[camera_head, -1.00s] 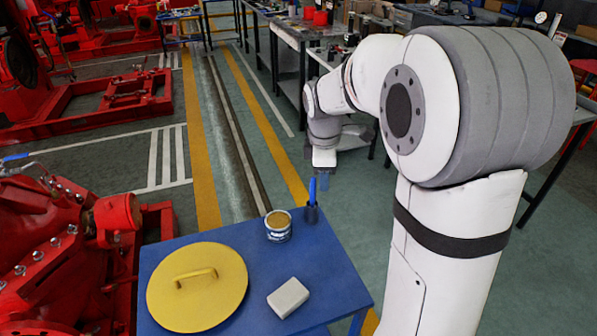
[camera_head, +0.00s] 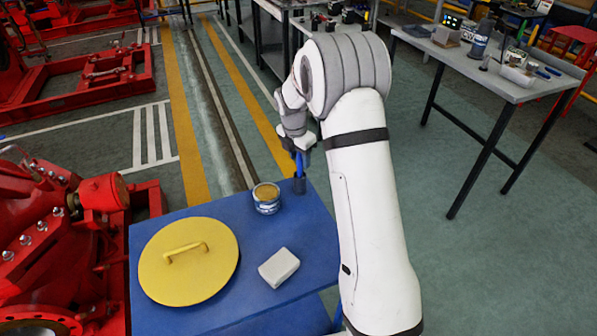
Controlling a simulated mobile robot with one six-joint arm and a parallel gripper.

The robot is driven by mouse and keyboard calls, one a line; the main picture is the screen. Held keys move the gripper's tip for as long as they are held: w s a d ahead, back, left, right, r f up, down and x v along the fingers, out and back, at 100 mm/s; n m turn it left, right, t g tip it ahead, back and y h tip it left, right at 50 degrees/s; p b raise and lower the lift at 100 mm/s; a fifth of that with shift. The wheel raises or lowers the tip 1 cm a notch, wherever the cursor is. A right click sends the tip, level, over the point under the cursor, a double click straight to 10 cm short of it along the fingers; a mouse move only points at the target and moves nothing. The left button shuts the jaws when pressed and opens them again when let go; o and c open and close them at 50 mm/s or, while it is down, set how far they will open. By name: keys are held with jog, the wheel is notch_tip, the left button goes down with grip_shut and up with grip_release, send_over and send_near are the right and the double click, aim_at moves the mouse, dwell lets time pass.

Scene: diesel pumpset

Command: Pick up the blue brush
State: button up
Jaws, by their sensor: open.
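The blue brush (camera_head: 299,164) stands upright in a small dark holder (camera_head: 299,186) at the far right corner of the blue table (camera_head: 240,305). Only a short blue length of it shows above the holder. My gripper (camera_head: 301,154) is directly above and around the top of the brush in this view. Its fingers are small and partly merge with the brush, so contact cannot be seen. The gripper is open.
A tin (camera_head: 266,199) stands left of the holder. A yellow round lid (camera_head: 188,262) with a handle and a pale block (camera_head: 279,267) lie on the table. Red machinery (camera_head: 50,240) is at left. A grey workbench (camera_head: 490,70) stands at right; floor between is clear.

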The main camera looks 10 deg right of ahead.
jog(key=shift+d+f, duration=0.1)
jog(key=shift+f, duration=0.7)
jog(key=shift+c, duration=0.3)
grip_shut()
